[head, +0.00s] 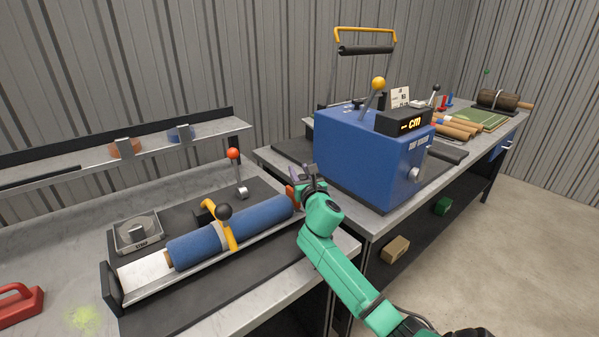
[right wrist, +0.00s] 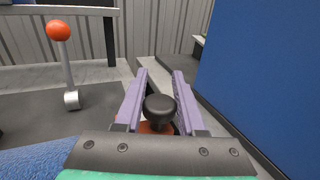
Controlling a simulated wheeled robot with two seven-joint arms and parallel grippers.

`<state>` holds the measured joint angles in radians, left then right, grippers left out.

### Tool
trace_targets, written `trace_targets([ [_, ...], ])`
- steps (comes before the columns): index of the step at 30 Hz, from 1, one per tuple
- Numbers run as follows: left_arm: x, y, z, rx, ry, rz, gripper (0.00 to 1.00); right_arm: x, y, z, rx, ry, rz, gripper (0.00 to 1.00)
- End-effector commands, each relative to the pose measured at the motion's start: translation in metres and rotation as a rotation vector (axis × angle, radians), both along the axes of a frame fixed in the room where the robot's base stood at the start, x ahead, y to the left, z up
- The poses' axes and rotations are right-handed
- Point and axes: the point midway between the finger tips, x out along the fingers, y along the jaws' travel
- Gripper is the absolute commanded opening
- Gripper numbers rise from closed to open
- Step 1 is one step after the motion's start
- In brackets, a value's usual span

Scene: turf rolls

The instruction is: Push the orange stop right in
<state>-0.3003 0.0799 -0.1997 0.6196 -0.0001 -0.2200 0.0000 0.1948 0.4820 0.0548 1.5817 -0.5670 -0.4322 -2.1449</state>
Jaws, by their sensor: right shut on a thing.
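The orange stop (head: 291,194) is at the right end of the long trough on the near bench, mostly hidden by my gripper. It also shows in the right wrist view (right wrist: 153,128), below a round black knob (right wrist: 160,107). My right gripper (head: 304,184) is there, and in the right wrist view (right wrist: 160,76) its fingers stand either side of the knob, shut on it. A blue roll (head: 240,223) lies in the trough, its right end close to the stop; any gap cannot be told. My left gripper is not in view.
A large blue machine (head: 365,155) stands close on the right. A small scale (head: 138,232) sits left.

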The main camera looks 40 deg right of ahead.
Motion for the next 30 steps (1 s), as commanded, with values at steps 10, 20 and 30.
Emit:
trace_targets([
  [10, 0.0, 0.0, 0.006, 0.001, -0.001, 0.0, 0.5, 0.002, 0.039, -0.001, 0.002, 0.005, 0.005, 0.0],
  [20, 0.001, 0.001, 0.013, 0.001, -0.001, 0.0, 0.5, 0.002, 0.095, -0.002, 0.002, 0.005, 0.002, 0.0],
  [30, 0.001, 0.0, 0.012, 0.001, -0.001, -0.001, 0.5, 0.002, 0.096, -0.004, 0.003, 0.005, 0.004, 0.62],
])
